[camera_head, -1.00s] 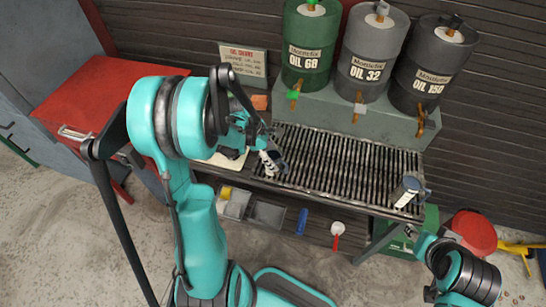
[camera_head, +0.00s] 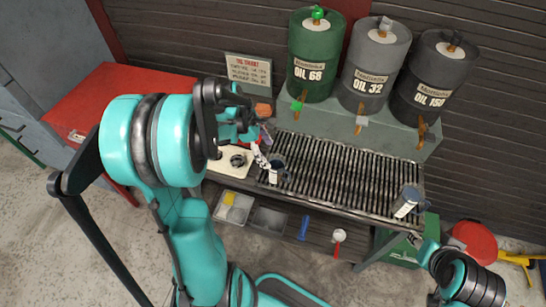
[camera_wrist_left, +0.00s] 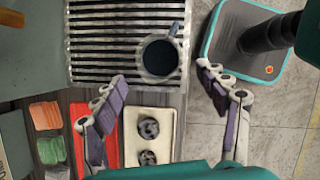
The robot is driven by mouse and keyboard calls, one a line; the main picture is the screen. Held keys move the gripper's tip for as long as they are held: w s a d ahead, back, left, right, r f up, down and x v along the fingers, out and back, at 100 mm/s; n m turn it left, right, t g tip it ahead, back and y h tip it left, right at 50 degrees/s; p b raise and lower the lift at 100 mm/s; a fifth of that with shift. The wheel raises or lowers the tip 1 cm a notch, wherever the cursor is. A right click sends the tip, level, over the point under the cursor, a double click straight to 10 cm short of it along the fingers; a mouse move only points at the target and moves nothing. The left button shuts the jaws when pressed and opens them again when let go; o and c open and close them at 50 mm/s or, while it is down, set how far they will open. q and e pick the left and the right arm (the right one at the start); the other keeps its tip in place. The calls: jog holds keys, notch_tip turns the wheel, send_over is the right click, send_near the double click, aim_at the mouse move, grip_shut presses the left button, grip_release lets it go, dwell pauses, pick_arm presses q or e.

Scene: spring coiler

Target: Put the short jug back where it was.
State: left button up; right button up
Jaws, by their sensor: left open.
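A small grey jug (camera_head: 277,172) stands upright on the left end of the slatted drain grate (camera_head: 335,180). In the left wrist view the jug (camera_wrist_left: 160,58) shows from above, dark inside, with its handle toward the top of the picture. My left gripper (camera_head: 263,148) is open, just left of and behind the jug; in the wrist view its fingers (camera_wrist_left: 163,75) are spread apart with the jug ahead between them, clear of both. A second jug (camera_head: 406,201) with a white label stands at the grate's right end. My right gripper (camera_head: 416,239) is small and unclear at lower right.
Three oil drums, green (camera_head: 316,58), grey (camera_head: 374,65) and dark (camera_head: 432,78), stand behind the grate with taps over it. A white tray (camera_head: 226,172) with dark round parts lies left of the grate. A red cabinet (camera_head: 110,100) stands at left. The grate's middle is clear.

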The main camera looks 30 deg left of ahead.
pick_arm(q)
jog(key=s+d+r+m+t+y, duration=0.2)
jog(key=s+d+r+m, duration=0.2)
jog(key=m, duration=0.7)
jog(key=s+d+r+m+t+y, duration=0.2)
jog(key=s+d+r+m, duration=0.3)
jog(key=d+m, duration=0.4)
jog(key=r+m+t, duration=0.1)
jog(key=m, duration=0.2)
jog(key=shift+s+d+r, duration=0.2)
jog(key=shift+s+d, duration=0.05)
notch_tip(320, 180, down, 5)
jog(key=b, duration=0.4)
jog(key=shift+r, duration=0.2)
